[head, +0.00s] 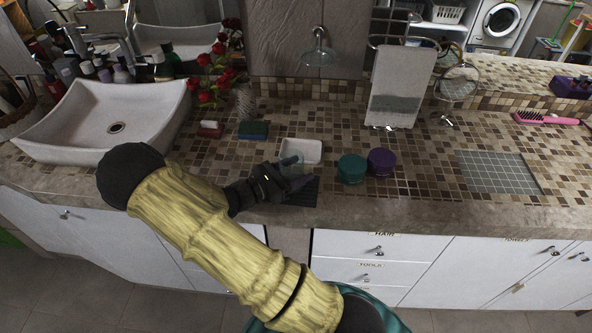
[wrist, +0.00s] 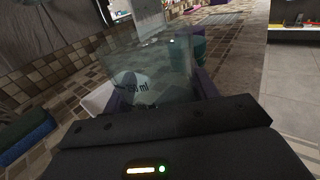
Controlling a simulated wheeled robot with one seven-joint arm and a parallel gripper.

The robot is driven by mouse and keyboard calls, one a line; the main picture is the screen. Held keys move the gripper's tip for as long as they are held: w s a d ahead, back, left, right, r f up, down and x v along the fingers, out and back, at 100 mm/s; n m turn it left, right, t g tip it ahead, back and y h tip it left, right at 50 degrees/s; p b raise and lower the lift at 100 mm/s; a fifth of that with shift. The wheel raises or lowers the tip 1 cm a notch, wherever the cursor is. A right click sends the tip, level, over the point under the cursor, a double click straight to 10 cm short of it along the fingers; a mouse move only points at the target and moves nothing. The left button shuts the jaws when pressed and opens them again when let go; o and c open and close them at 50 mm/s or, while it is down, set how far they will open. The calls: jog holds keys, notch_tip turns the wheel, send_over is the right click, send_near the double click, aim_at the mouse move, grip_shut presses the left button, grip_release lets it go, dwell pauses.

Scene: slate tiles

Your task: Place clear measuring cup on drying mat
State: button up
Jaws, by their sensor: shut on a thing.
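The clear measuring cup (head: 291,164) is see-through and faint in the head view, just in front of a white square dish. In the wrist view the cup (wrist: 150,62) fills the space ahead of my gripper, with an "ml" marking on its wall. My gripper (head: 284,178) is shut on the cup above the counter's front part; it also shows in the wrist view (wrist: 160,93). A dark ribbed patch (head: 304,193) lies below the gripper by the front edge. A grey gridded mat (head: 497,172) lies flat on the right. I cannot tell which is the drying mat.
The white dish (head: 301,150) is right behind the cup. A teal jar (head: 351,169) and a purple jar (head: 381,162) stand to its right. A blue-green sponge (head: 253,130) lies left. The counter between jars and grey mat is clear.

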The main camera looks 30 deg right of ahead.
jog(key=shift+s+a, duration=0.1)
jog(key=shift+s, duration=0.05)
jog(key=shift+f, duration=0.1)
jog(key=o, duration=0.7)
jog(key=shift+f, duration=0.1)
jog(key=o, duration=0.4)
jog(key=shift+o, duration=0.2)
jog(key=shift+r, duration=0.25)
jog(key=a, duration=0.4)
jog(key=a+b, duration=0.1)
jog(key=a, duration=0.7)
jog(key=shift+s, duration=0.3)
